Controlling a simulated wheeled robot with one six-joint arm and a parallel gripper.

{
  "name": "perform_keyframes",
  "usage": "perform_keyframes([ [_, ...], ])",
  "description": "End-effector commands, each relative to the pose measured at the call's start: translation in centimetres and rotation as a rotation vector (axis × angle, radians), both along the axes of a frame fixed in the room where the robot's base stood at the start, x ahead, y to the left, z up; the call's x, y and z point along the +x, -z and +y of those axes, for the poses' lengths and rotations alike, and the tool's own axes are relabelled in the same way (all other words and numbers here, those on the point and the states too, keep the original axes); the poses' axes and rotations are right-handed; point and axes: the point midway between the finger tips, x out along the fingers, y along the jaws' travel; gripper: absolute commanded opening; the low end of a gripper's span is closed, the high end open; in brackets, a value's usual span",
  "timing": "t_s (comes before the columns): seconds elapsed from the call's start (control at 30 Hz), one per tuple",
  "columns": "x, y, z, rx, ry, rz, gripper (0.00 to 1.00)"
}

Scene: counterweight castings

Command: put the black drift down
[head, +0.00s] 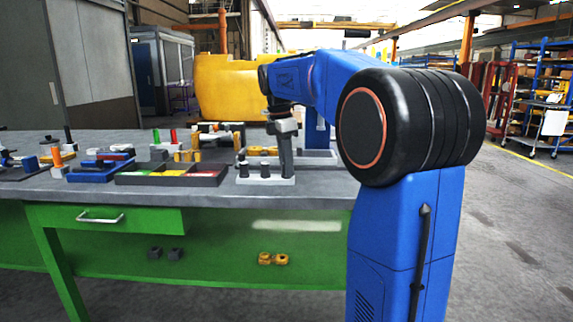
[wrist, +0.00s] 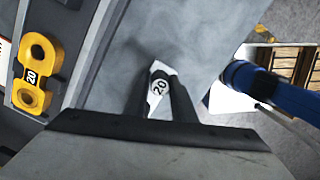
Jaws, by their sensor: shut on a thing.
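My gripper (head: 285,132) points down over the right part of the bench and is shut on the black drift (head: 287,158), a dark upright bar. Its lower end is at the right end of a pale block (head: 262,181) with two short black pegs. I cannot tell whether it stands in the block or behind it. In the wrist view, a white face marked 20 on the held drift (wrist: 159,88) shows between the dark fingers (wrist: 160,103).
The grey bench (head: 325,187) carries a dark tray (head: 170,181) with coloured compartments left of the block. Farther left are a blue tray (head: 98,174) and coloured-handled tools. A yellow casting marked 20 (wrist: 36,72) lies at left in the wrist view. Bare bench lies ahead of the fingers.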

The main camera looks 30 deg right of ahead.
Motion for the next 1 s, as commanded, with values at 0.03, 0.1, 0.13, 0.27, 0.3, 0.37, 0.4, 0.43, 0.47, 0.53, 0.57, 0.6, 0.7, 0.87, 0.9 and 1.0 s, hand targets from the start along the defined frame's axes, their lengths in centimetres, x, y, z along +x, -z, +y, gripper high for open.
perform_keyframes([
  [0.03,0.0,0.0,0.0,0.0,0.0,0.0,0.31],
  [0.1,0.0,0.0,0.0,0.0,0.0,0.0,0.42],
  [0.13,0.0,0.0,0.0,0.0,0.0,0.0,0.42],
  [0.27,0.0,0.0,0.0,0.0,0.0,0.0,0.42],
  [0.3,0.0,0.0,0.0,0.0,0.0,0.0,0.42],
  [0.37,0.0,0.0,0.0,0.0,0.0,0.0,0.42],
  [0.4,0.0,-0.1,0.0,0.0,0.0,-0.001,0.42],
  [0.43,0.0,-0.2,0.0,0.0,0.0,-0.001,0.42],
  [0.47,0.0,-0.4,0.0,0.0,0.0,-0.001,0.42],
  [0.53,0.1,-1.0,0.1,-0.001,0.0,-0.003,0.42],
  [0.57,0.1,-1.3,0.1,-0.001,0.0,-0.003,0.42],
  [0.6,0.1,-1.9,0.2,0.0,0.0,-0.002,0.42],
  [0.7,0.2,-3.6,0.4,-0.001,0.0,-0.003,0.42],
  [0.87,0.3,-6.8,0.7,-0.001,0.0,-0.004,0.42],
  [0.9,0.3,-7.6,0.8,-0.001,0.0,-0.003,0.42],
  [1.0,0.3,-9.3,1.1,-0.001,0.0,-0.003,0.42],
])
